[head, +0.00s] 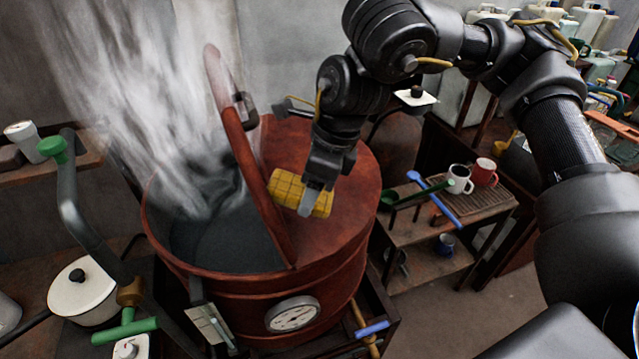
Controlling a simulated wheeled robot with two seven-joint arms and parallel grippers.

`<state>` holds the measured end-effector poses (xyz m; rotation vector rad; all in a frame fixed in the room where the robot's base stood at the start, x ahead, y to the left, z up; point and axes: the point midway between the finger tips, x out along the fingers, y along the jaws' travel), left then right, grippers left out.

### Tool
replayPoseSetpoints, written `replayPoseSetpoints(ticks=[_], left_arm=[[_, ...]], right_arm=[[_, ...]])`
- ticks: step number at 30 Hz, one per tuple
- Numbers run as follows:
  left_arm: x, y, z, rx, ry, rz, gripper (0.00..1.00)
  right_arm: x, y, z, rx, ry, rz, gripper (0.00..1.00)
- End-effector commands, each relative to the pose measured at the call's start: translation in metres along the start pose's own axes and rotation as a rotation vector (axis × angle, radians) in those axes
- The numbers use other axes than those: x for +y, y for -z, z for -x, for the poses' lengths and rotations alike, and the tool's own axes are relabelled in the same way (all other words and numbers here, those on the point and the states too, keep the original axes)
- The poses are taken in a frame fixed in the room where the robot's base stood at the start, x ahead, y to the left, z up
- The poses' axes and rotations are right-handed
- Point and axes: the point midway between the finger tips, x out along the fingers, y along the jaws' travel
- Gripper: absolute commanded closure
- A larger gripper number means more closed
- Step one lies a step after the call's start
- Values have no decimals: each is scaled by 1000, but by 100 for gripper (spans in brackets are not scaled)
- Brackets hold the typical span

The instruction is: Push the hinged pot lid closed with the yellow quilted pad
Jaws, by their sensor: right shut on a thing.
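The large red-brown vat (335,285) stands in the middle of the head view, with steam rising from its open left half. Its hinged lid (245,160) stands raised, seen nearly edge-on, tilted up to the left, with a dark handle on it. The right half of the top is a fixed cover (345,205). My right gripper (312,196) is shut on the yellow quilted pad (287,187) and holds it above the fixed cover, just right of the raised lid. Whether the pad touches the lid I cannot tell. My left gripper is not in view.
A dial gauge (293,314) sits on the vat's front. A pipe with green handles (75,200) and a white lidded pot (82,290) are at left. A small wooden table (425,228) with a white mug (459,179), red mug (484,172) and utensils stands at right.

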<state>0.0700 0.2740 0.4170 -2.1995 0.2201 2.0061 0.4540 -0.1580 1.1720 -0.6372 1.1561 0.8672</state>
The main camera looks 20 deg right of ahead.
Motion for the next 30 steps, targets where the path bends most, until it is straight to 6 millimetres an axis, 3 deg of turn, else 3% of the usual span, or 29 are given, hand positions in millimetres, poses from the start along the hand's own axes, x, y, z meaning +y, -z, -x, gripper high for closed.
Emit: replayPoseSetpoints(ticks=[24,30], left_arm=[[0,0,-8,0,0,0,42],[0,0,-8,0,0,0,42]], right_arm=[[20,-32,-17,-1,-1,2,57],[19,-32,-16,-1,0,0,57]])
